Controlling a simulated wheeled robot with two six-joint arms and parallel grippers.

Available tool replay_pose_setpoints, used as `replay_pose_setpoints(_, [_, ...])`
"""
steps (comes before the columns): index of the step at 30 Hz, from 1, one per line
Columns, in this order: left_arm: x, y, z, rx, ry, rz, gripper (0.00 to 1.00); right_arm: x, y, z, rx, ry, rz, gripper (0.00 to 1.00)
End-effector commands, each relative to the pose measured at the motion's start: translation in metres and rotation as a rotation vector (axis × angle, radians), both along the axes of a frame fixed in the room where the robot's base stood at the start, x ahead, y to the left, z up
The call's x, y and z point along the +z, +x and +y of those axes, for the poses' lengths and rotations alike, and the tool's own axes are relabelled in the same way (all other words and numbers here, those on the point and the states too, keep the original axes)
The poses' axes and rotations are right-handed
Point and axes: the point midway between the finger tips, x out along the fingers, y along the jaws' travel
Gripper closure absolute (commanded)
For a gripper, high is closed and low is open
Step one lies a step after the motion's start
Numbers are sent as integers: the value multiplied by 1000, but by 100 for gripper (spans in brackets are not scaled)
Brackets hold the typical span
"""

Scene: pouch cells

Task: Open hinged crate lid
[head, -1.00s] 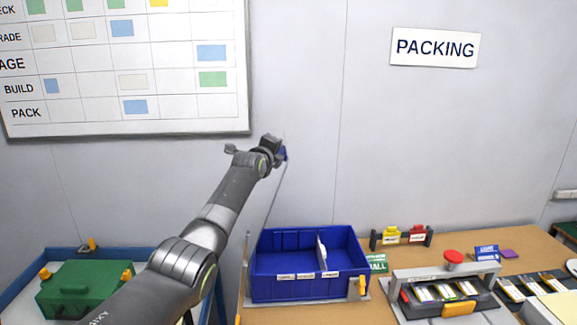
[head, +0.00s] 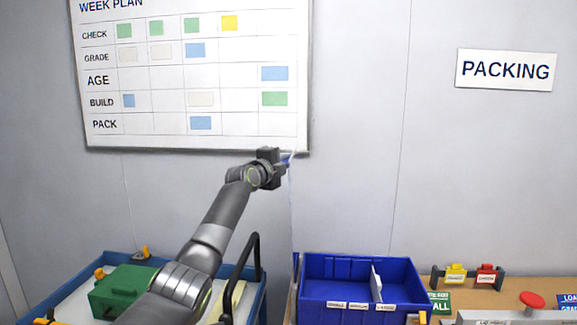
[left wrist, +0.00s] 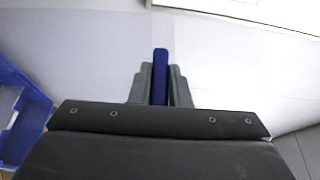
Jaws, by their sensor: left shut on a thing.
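The blue crate (head: 328,306) stands on the table at the lower middle, its inside in view from above. Its thin clear lid (head: 292,220) stands up almost upright at the crate's left side and shows nearly edge-on. A blue tab (head: 288,161) is at the lid's top. My left gripper (head: 283,161) is shut on this tab, high above the crate, in front of the wall. In the left wrist view the blue tab (left wrist: 160,75) is between the two fingers, and the crate (left wrist: 18,118) shows at the left edge. My right gripper is out of view.
A green case (head: 122,288) sits in a blue-rimmed tray (head: 75,287) at the lower left, with a black curved handle (head: 256,262) nearby. Yellow and red items (head: 470,273) stand right of the crate. The wall with the week plan board (head: 190,75) is behind.

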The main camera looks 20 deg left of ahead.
Motion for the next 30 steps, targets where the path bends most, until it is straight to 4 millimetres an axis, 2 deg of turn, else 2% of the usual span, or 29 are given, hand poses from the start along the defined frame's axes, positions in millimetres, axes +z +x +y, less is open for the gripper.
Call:
replay_pose_setpoints(8, [3,0,1,2,0,-5,100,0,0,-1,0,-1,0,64])
replay_pose_setpoints(9, [3,0,1,3,0,-5,81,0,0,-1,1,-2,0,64])
replay_pose_setpoints(14, [2,0,1,2,1,-3,62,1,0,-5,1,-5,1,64])
replay_pose_setpoints(24, [0,-1,1,1,1,-1,62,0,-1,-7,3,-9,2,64])
replay_pose_setpoints(30, [-1,-12,2,-1,3,-3,62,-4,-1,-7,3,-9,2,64])
